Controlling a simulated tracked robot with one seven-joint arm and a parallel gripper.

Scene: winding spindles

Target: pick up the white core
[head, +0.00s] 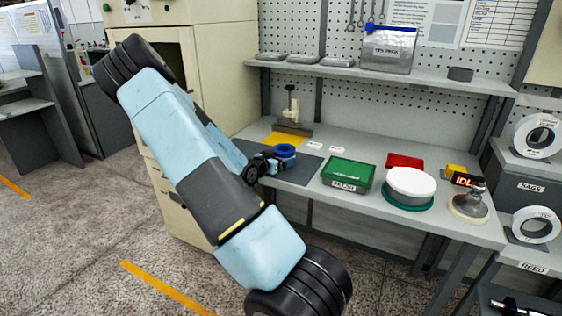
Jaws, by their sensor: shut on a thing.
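My gripper (272,161) is small and dark in the head view, low over the dark mat on the bench. It is shut at a blue ring-shaped piece (285,151), whose near side it touches; the exact grip is partly hidden by the gripper itself. A small off-white upright piece (291,108) stands on a dark base behind the ring, apart from my gripper. A wide white round piece (411,181) sits on a green disc (404,203) further right. I cannot tell for sure which white piece is the core.
A green box (348,172), a red box (405,161) and a grey round-based stand (469,205) are on the bench (455,230). White rings (536,136) are on the right rack. A shelf (400,76) runs above.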

